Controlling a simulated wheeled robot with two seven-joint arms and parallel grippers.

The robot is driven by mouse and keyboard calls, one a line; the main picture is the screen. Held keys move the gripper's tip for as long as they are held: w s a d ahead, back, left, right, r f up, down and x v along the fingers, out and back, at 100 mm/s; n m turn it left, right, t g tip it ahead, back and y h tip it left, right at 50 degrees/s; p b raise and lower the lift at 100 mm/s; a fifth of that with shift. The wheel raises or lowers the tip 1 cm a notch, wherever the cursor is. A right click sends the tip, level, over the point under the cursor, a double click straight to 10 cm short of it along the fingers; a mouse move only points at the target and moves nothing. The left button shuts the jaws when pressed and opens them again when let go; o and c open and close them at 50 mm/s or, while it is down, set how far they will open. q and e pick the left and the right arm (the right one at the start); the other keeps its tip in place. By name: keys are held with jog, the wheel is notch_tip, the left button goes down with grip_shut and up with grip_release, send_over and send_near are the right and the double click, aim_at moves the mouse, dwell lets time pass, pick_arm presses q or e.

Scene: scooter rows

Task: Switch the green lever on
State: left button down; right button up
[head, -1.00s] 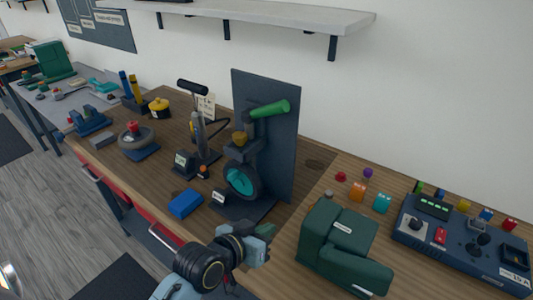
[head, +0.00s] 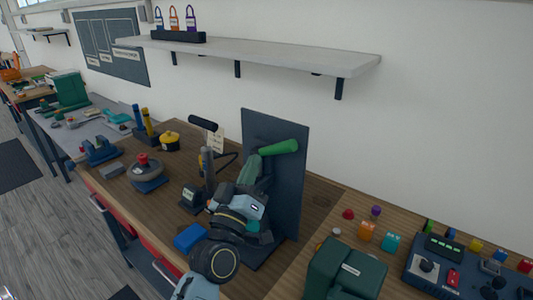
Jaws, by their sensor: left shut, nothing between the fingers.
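The green lever (head: 279,147) is a thick green handle on a dark upright panel (head: 290,185). It points to the right and tilts slightly up. My left gripper (head: 251,168) is shut and empty, in front of the panel. Its fingertips are just below and left of the handle's inner end; I cannot tell whether they touch it. The gripper and wrist hide most of the mechanism below the lever. My right gripper is not in view.
A blue block (head: 190,238) lies left of my wrist. A black-handled lever (head: 203,123) stands left of the panel. A dark green box (head: 345,270) and a control box (head: 460,265) are at the right. A shelf (head: 270,50) hangs above.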

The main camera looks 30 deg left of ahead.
pick_arm(q)
notch_tip(320, 180, up, 5)
jog(key=p, duration=0.2)
send_over(277, 149)
jog(key=s+a, duration=0.2)
jog(key=shift+w+d+f, duration=0.1)
jog(key=shift+d+f, duration=0.3)
jog(key=shift+f, duration=0.3)
jog(key=shift+w+d+f, duration=0.1)
jog(key=shift+d+f, duration=0.25)
jog(key=shift+f, duration=0.4)
jog(key=shift+w+d+f, duration=0.1)
jog(key=shift+d+f, duration=0.3)
jog(key=shift+f, duration=0.3)
jog(key=shift+s, duration=0.1)
